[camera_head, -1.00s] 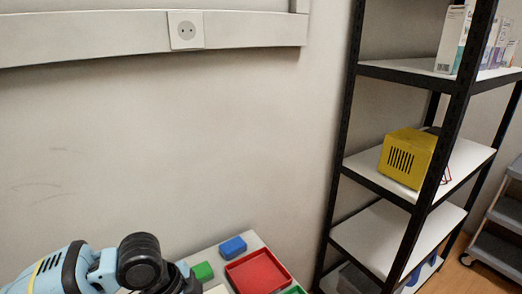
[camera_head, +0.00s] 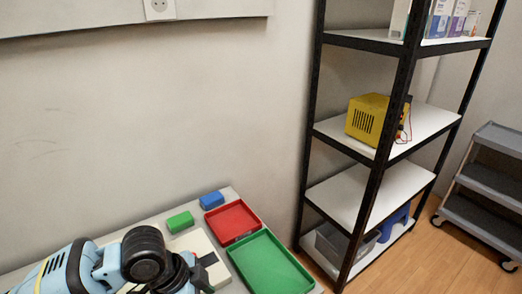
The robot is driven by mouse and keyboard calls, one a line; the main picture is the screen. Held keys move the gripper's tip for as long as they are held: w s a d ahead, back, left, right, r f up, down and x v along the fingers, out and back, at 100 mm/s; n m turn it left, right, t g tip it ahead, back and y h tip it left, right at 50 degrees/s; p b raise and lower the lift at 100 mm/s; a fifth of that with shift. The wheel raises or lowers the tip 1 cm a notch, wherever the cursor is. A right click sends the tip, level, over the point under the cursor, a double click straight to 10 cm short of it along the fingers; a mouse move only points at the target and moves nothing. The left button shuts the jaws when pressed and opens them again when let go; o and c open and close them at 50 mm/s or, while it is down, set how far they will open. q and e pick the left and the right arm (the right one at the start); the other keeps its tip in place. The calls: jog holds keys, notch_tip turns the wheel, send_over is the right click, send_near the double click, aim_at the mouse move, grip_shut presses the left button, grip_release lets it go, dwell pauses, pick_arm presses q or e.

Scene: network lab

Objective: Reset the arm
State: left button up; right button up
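My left arm comes in at the bottom left, light blue and white with black joints, over the table (camera_head: 316,291). Its far end is cut off or hidden, so the state of the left gripper's fingers does not show clearly. My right arm and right gripper are not in view.
The table holds a green block (camera_head: 180,222), a blue block (camera_head: 212,201), a red tray (camera_head: 232,222) and a green tray (camera_head: 270,268). A black-framed shelf (camera_head: 372,183) stands to the right with a yellow device (camera_head: 368,118). A grey cart (camera_head: 487,190) stands farther right on open wooden floor.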

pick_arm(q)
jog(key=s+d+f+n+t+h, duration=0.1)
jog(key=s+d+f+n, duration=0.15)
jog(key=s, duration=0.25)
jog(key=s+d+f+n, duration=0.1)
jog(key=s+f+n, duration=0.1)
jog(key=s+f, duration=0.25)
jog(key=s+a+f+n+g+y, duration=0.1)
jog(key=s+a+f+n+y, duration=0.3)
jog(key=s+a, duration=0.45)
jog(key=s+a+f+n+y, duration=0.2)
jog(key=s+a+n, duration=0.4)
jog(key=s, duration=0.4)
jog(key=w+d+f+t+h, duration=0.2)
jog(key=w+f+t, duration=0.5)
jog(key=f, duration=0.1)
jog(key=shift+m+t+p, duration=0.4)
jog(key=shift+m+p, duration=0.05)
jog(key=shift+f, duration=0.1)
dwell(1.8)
